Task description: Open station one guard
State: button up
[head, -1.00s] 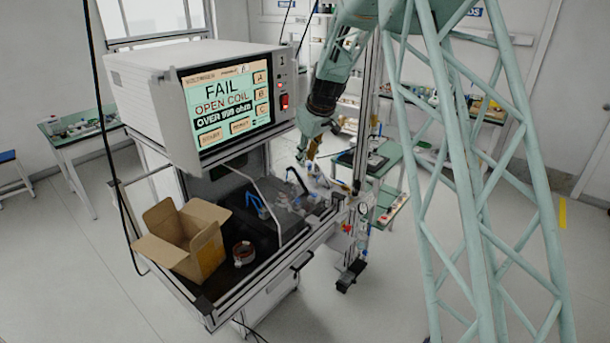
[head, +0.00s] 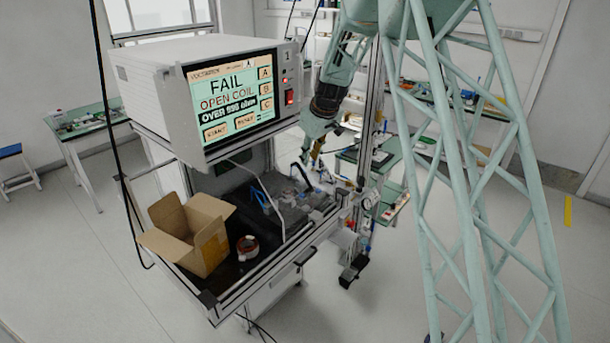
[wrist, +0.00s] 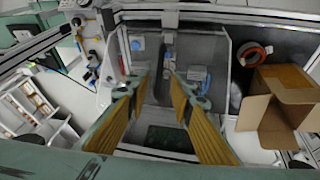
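The test station (head: 270,240) is a bench under a grey tester whose screen (head: 235,102) reads FAIL, OPEN COIL. A thin pale bent bar (head: 272,200) rises over its dark bed and looks like the edge of a clear guard. I cannot tell whether the guard is open or shut. My gripper (head: 316,158) is over the right part of the station. In the wrist view my gripper (wrist: 158,80) has two yellow-padded fingers spread apart with nothing between them, above the grey bed (wrist: 205,50). Contact with the guard cannot be told.
An open cardboard box (head: 190,240) and a copper-coloured ring (head: 247,247) sit on the station's left end. The box (wrist: 275,110) is right of my fingers in the wrist view. Fittings and tubes crowd the station's right side. Side tables stand behind.

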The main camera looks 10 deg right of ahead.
aim_at(305, 176)
jog(key=shift+p+x, duration=0.8)
jog(key=shift+x, duration=4.95)
jog(key=shift+c, duration=0.7)
grip_shut()
